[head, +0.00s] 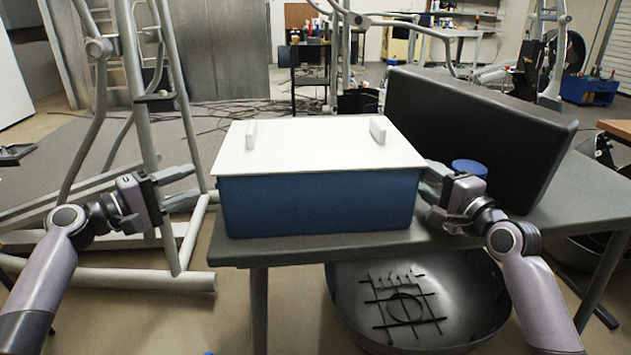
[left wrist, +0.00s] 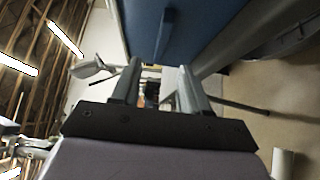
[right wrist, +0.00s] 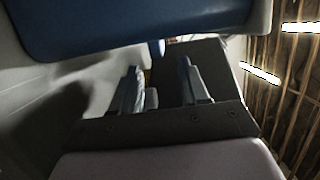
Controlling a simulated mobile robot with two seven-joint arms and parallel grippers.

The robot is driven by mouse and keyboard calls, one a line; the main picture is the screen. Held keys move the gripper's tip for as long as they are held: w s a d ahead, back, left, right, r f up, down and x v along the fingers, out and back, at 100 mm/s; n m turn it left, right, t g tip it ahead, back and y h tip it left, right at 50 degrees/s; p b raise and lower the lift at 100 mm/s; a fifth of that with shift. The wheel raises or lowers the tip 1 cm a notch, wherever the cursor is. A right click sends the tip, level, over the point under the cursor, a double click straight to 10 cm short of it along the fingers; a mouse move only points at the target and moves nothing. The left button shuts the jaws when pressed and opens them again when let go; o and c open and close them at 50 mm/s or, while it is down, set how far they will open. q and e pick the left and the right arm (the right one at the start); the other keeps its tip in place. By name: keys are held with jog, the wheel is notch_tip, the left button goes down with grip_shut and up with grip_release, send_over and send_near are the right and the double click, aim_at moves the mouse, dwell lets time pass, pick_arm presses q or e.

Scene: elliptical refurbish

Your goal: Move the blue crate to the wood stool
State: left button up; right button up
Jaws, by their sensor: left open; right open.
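The blue crate (head: 318,205) with a white lid (head: 310,148) and two white lid handles stands at the front left of a grey table. My left gripper (head: 194,186) is open and empty, a little left of the crate's left side. In the left wrist view, the crate's blue wall (left wrist: 185,25) is beside the open left fingers (left wrist: 160,88). My right gripper (head: 428,182) is open at the crate's right side; whether it touches is unclear. The right wrist view shows the open right fingers (right wrist: 160,85) and the crate's blue wall (right wrist: 130,25). I cannot make out a wood stool.
A large black panel (head: 480,125) stands on the grey table (head: 520,230) behind and right of the crate. A blue round object (head: 469,168) sits near my right gripper. A dark bowl (head: 455,310) is below the table. A metal tube frame (head: 120,280) stands left.

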pick_arm(q)
jog(key=x, duration=0.6)
pick_arm(e)
jog(key=shift+x, duration=3.05)
pick_arm(q)
grip_shut()
pick_arm(e)
grip_shut()
pick_arm(q)
jog(key=shift+r, duration=0.2)
pick_arm(e)
jog(key=shift+r, duration=0.25)
